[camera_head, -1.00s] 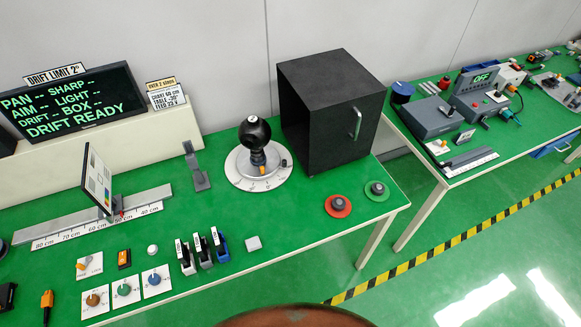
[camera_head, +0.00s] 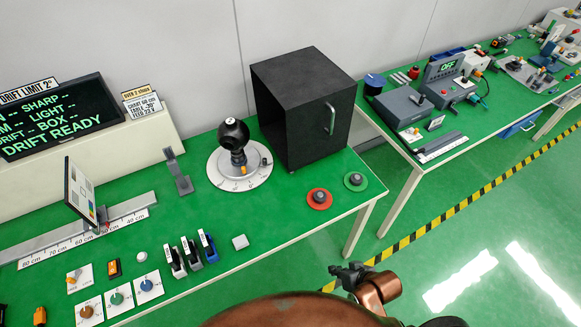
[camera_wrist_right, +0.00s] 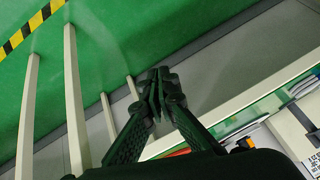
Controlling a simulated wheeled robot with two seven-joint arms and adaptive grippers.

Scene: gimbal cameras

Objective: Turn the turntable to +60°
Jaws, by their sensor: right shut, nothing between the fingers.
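The turntable (camera_head: 216,172) is a round white disc with a marked scale on the green table, left of the black box. A black ball-shaped camera head (camera_head: 233,134) stands upright on it, with a small orange piece at its base. My right gripper (camera_head: 349,270) is in the lower middle of the head view, off the table's front edge and well apart from the turntable. In the right wrist view its fingers (camera_wrist_right: 161,88) are together with nothing between them. My left gripper does not show.
The black box (camera_head: 303,110) with a handle stands just right of the turntable. Red (camera_head: 319,198) and green (camera_head: 355,181) round buttons are in front of it. A slanted test card (camera_head: 80,192) stands on a ruled rail. Dials and small blocks line the front edge.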

